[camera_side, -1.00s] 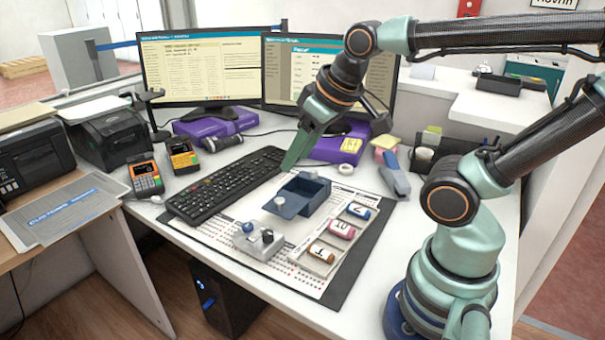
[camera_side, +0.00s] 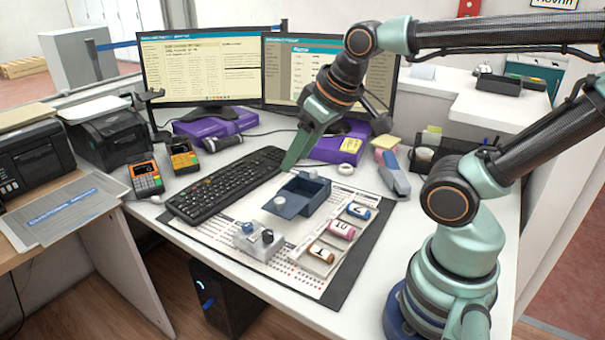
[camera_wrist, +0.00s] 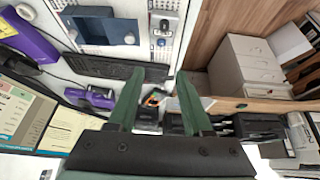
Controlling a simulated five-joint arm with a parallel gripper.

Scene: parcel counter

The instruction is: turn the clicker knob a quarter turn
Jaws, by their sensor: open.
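A blue box (camera_side: 310,192) with a drawer pulled out stands behind the clicker. Several labelled rollers (camera_side: 340,229) lie on its right. The black keyboard (camera_side: 226,184) is on the left; a blue-grey stapler (camera_side: 394,175) is on the right. The mat's front part is clear.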

